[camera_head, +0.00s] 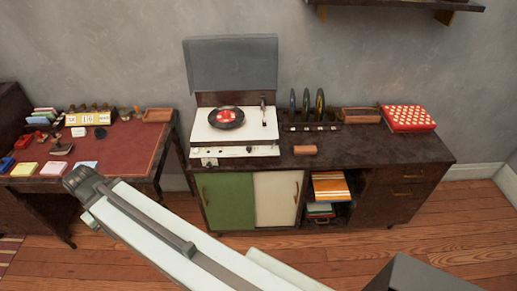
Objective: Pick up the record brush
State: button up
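A small reddish-brown block (305,150), which looks like the record brush, lies on the front part of the dark cabinet top (370,150). It is just right of the white record player (204,132), apart from it. Nothing covers it. My arm crosses the lower middle of the view, in front of the cabinet and the desk. Its dark joint is at the left, well away from the brush. The fingers of my gripper do not show.
The player's grey lid (230,62) stands up, with a record (227,117) below. Upright records in a rack (306,105), a brown tray (360,116) and a red dotted box (407,118) stand behind and right. A red-topped desk (130,140) is left.

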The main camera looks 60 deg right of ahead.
aim_at(299, 150)
jog(key=u, duration=0.4)
jog(key=k, duration=1.25)
jog(key=z, duration=0.65)
jog(key=i, duration=1.5)
